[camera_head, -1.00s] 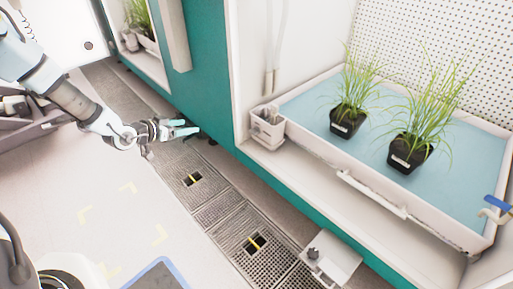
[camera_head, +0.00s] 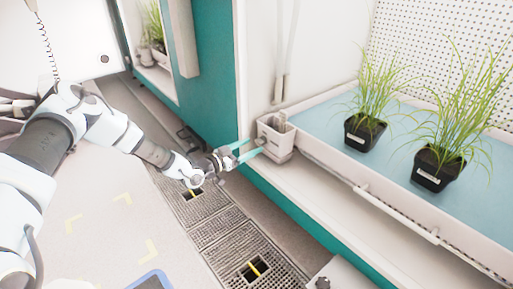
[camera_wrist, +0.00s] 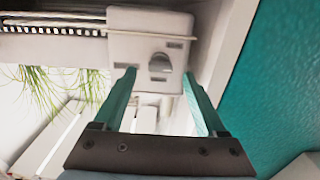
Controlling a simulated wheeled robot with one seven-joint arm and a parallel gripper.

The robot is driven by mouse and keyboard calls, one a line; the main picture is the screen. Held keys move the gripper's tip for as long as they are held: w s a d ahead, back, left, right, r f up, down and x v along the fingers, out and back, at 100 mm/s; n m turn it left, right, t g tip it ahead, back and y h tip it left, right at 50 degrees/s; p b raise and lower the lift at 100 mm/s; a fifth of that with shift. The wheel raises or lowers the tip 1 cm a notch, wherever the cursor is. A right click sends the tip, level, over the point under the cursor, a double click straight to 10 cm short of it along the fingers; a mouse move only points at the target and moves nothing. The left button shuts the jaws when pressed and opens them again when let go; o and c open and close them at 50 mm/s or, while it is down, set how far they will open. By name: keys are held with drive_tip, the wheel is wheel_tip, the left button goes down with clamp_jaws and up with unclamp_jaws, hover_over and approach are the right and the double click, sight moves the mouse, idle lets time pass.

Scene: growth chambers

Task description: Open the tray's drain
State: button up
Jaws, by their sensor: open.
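The white tray (camera_head: 378,197) with a pale blue floor sits on the chamber's shelf. A small white box (camera_head: 279,148) is at its left corner; the wrist view shows its front (camera_wrist: 132,46) with a round grey knob (camera_wrist: 160,64). My gripper (camera_head: 256,146) is open, its teal fingers pointing at this box. In the wrist view, the fingertips (camera_wrist: 160,76) stand to either side of the knob with a gap on both sides; I cannot tell how deep they reach.
Two black pots of grass (camera_head: 365,132) (camera_head: 438,167) stand in the tray. The teal chamber wall (camera_head: 207,75) is close beside my gripper. Floor grates (camera_head: 228,232) run below my arm. A blue-edged thing (camera_head: 152,280) is at the bottom edge.

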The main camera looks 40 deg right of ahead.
sight(258, 143)
drive_tip(key=shift+s+d+b, duration=0.1)
drive_tip(key=shift+d+b, duration=0.3)
drive_tip(key=shift+d, duration=1.3)
clamp_jaws()
